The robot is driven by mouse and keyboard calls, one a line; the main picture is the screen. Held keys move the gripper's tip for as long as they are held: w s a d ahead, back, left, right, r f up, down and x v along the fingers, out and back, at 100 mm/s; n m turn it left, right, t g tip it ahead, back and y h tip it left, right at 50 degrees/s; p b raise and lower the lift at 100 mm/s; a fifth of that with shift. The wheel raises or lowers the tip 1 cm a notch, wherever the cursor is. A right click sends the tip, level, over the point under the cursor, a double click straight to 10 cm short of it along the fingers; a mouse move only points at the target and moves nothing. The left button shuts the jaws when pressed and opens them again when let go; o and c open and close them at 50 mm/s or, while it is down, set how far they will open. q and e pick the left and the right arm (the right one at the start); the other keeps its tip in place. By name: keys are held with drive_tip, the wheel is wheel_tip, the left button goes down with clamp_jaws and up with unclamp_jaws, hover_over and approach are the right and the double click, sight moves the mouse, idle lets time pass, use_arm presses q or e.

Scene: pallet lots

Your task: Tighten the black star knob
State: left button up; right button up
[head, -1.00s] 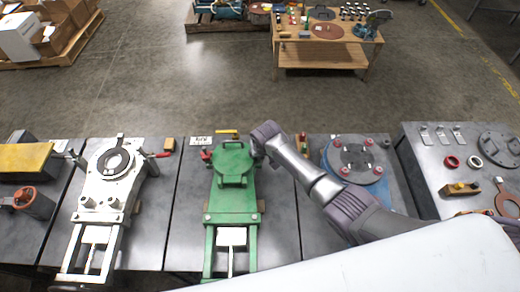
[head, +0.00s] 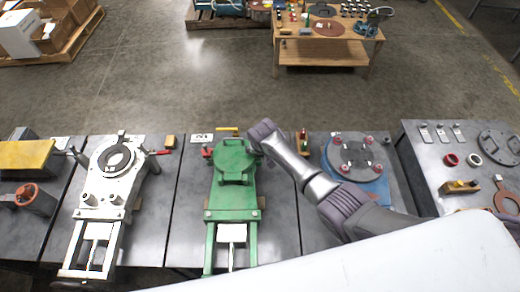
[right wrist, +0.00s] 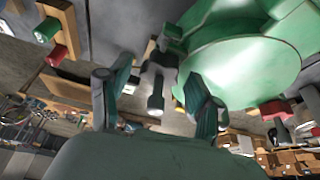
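I cannot make out a black star knob for certain in either view. The green fixture (head: 234,195) stands on the table in the middle of the head view. My right arm reaches to the right side of its round green top, and its wrist hides the fingers there. In the right wrist view my right gripper (right wrist: 158,98) is open, its two fingers apart. A grey bolt-like piece with a crosswise head (right wrist: 156,88) shows between them, with no clear contact. The green round body (right wrist: 240,70) is just beyond the right finger. My left gripper is not in view.
A white fixture (head: 112,185) with a dark ring stands to the left. A wooden workbench (head: 325,60) is farther back, with open floor between.

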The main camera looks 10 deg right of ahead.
drive_tip(key=shift+r, duration=0.1)
drive_tip(key=v, duration=1.1)
drive_tip(key=shift+s+r, duration=0.25)
drive_tip(key=shift+r, duration=0.1)
drive_tip(key=shift+s+f, duration=0.1)
